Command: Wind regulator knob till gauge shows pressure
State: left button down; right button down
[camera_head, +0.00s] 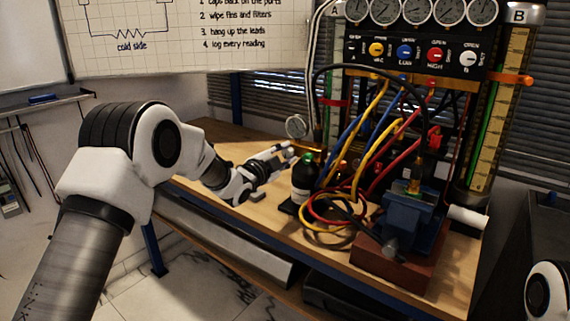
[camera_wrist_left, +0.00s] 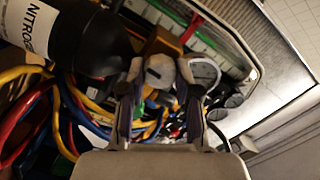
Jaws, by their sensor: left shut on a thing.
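My left gripper (camera_head: 287,151) reaches over the wooden bench beside the small round gauge (camera_head: 296,126). In the left wrist view, the left gripper's fingers (camera_wrist_left: 160,78) are shut on a pale grey knob (camera_wrist_left: 160,70), one finger on each side. The gauge (camera_wrist_left: 205,73) shows just right of the knob there, seen at a slant. Its needle is too small to read in either view. In the head view the fingers hide the knob. My right gripper is out of view; only part of my right arm shows at the lower right.
A dark bottle (camera_head: 304,180) stands close by the left gripper; its label reads NITRO in the left wrist view (camera_wrist_left: 75,35). Coloured hoses (camera_head: 350,205) loop across the bench (camera_head: 245,143). A blue vise (camera_head: 412,218) and the manifold (camera_head: 415,55) stand to the right.

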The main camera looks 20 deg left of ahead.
pick_arm(q)
jog(key=shift+m+b, duration=1.7)
jog(key=shift+m, duration=0.4)
jog(key=c, duration=0.8)
grip_release()
jog(key=v, duration=1.2)
jog(key=shift+d, duration=0.1)
